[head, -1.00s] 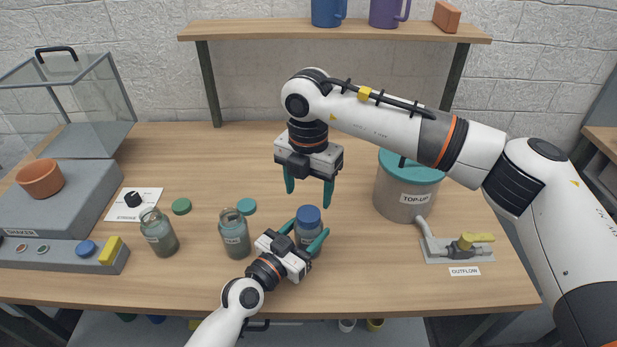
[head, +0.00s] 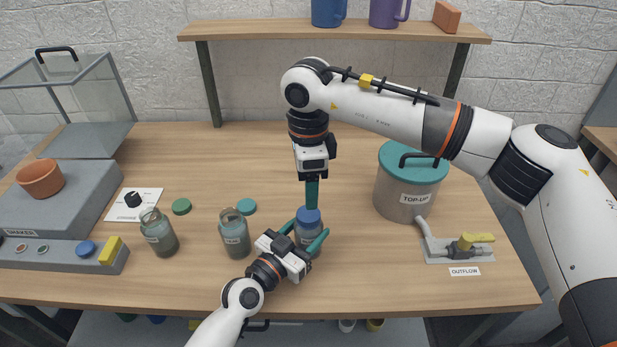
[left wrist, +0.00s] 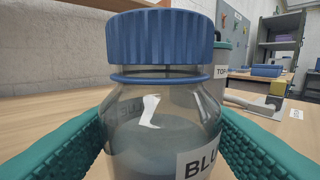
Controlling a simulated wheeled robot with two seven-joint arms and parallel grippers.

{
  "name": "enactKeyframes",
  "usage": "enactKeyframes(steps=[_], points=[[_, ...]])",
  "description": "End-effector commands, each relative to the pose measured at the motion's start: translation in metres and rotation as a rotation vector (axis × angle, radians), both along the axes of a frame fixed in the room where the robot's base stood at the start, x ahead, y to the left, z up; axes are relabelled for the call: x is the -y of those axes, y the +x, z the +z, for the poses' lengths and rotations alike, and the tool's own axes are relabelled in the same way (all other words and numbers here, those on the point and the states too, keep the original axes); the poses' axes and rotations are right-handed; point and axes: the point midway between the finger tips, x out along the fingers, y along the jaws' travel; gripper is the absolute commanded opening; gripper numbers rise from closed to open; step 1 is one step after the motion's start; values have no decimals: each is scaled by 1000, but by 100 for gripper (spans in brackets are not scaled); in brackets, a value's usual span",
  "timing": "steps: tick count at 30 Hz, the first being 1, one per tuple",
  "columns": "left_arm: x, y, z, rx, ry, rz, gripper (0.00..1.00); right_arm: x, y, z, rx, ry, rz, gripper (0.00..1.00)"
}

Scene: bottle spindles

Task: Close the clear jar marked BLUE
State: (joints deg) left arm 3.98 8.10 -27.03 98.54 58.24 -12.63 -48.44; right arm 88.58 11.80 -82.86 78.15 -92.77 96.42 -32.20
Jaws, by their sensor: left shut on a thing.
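The clear jar marked BLUE (left wrist: 165,115) stands upright on the bench, holding grey-blue liquid; in the head view the jar (head: 309,236) is in the front middle. Its blue lid (left wrist: 160,37) sits level on its neck, with a narrow strip of glass between lid and blue neck ring. The lid (head: 308,217) shows below my right gripper. My left gripper (head: 305,236) is shut around the jar's body. My right gripper (head: 312,205) points straight down over the lid, its fingers lined up edge-on, so their opening and any contact with the lid are unclear.
Two open jars (head: 160,233) (head: 234,234) stand to the left, with green (head: 181,206) and teal (head: 246,206) lids behind them. The TOP-UP pot (head: 405,190) and outflow tap (head: 465,245) are at right. The shaker (head: 60,215) is at far left.

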Motion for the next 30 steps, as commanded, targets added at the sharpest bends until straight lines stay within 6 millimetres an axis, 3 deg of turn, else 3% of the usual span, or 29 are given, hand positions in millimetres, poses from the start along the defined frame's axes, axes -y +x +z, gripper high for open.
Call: enactKeyframes(steps=[9, 15, 21, 30], points=[[0, 0, -1, -2, 0, -1, 0, 0, 0, 4, 0, -1, 670, 65], [0, 0, -1, -2, 0, -1, 0, 0, 0, 6, 0, -1, 939, 65], [0, 0, -1, -2, 0, -1, 0, 0, 0, 7, 0, 0, 1032, 65], [0, 0, -1, -2, 0, -1, 0, 0, 0, 7, 0, 0, 1034, 65]])
